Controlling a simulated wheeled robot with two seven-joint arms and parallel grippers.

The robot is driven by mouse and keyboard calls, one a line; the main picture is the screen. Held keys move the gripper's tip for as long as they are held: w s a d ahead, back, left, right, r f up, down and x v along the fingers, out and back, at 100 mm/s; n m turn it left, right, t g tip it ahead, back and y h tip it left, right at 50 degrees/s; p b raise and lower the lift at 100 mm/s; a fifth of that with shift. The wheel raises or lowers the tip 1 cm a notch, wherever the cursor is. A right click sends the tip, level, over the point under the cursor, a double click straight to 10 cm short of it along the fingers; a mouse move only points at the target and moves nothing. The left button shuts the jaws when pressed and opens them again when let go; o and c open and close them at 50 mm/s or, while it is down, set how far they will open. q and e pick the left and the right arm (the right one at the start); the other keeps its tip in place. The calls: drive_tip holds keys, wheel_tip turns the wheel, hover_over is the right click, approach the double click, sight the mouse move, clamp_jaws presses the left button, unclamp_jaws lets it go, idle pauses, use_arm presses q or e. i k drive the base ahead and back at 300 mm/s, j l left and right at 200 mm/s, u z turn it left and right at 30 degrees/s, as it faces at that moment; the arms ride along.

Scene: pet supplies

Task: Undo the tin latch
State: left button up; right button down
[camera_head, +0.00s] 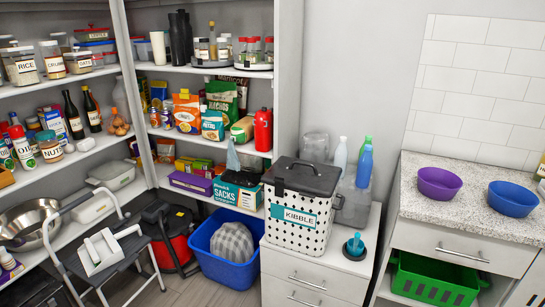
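The tin (312,240) is white with black dots and a teal "KIBBLE" label (294,215). It stands upright on a white drawer cabinet. Its dark grey lid (315,180) is on, with a black handle (297,163) on top. A small grey loop-like part (338,202) shows at the tin's right side below the lid rim; it may be the latch, but it is too small to tell its state. Neither gripper is in view.
A teal-blue object (355,246) stands on the white cabinet (300,280) right of the tin. Grey containers and bottles (364,166) stand behind it. A blue bin (215,268) and a step stool (103,250) are on the left. Bowls (439,183) sit on the right counter.

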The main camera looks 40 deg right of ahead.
sight(278, 181)
drive_tip(key=i+l, duration=0.1)
drive_tip(key=l, duration=0.55)
drive_tip(key=i+l, duration=0.1)
drive_tip(key=l, duration=0.55)
